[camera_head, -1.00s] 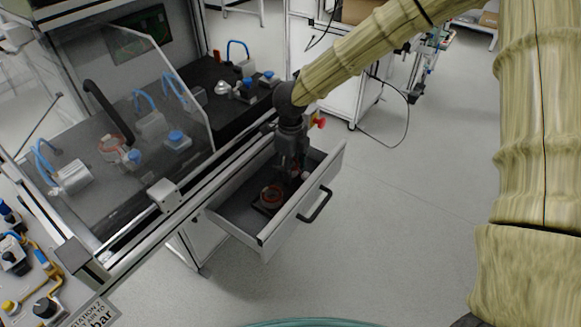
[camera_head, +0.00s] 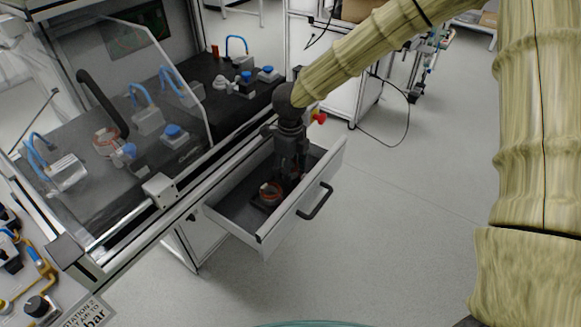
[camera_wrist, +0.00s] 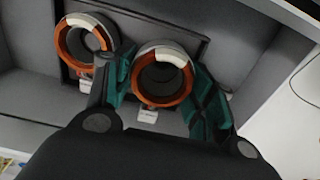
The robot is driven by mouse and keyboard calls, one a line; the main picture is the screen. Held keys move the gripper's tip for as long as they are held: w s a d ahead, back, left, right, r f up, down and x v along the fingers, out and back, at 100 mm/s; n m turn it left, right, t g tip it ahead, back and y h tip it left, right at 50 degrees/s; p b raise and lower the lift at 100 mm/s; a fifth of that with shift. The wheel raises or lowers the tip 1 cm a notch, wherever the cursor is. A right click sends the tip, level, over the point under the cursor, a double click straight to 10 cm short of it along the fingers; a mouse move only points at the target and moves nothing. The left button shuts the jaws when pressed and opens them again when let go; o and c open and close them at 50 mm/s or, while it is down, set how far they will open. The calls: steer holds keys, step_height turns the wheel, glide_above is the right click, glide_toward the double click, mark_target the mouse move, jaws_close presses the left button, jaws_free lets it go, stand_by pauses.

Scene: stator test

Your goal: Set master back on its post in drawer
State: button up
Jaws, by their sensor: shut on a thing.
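The master, an orange ring with a white segment on its upper rim (camera_wrist: 186,53), is between the green-padded fingers of my gripper (camera_wrist: 165,85) in the wrist view. The fingers are shut on its sides. It is over a dark plate (camera_wrist: 190,38) in the open drawer (camera_head: 285,226). A second similar ring (camera_wrist: 66,50) sits on the same plate to the left, and one orange ring (camera_head: 262,189) shows in the head view. In the head view my gripper (camera_head: 290,172) points down into the drawer. The post under the held ring is hidden, so I cannot tell whether they touch.
The drawer's front panel with its black handle (camera_head: 317,203) stands close right of my gripper. The bench with a clear guard (camera_head: 165,75) and several blue-capped fixtures is at the left. A small white label (camera_wrist: 147,115) lies below the held ring.

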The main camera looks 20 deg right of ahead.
mark_target(293, 179)
steer(key=shift+s+f, duration=0.1)
steer(key=shift+f, duration=0.25)
steer(key=shift+s+d+f, duration=0.1)
steer(key=shift+s+f, duration=0.35)
steer(key=shift+f, duration=0.35)
steer(key=shift+s+f+b, duration=0.5)
steer(key=shift+f, duration=0.4)
stand_by(0.5)
steer(key=o, duration=1.1)
steer(key=shift+w+r+p, duration=0.15)
steer(key=shift+r+p, duration=0.4)
steer(key=shift+p, duration=0.5)
steer(key=shift+w+r+p, duration=0.5)
steer(key=shift+r+p, duration=0.4)
steer(key=shift+p, duration=0.4)
steer(key=shift+r+p, duration=0.65)
steer(key=shift+r, duration=0.25)
steer(key=o, duration=0.6)
steer(key=shift+w+r, duration=0.1)
steer(key=shift+w, duration=0.1)
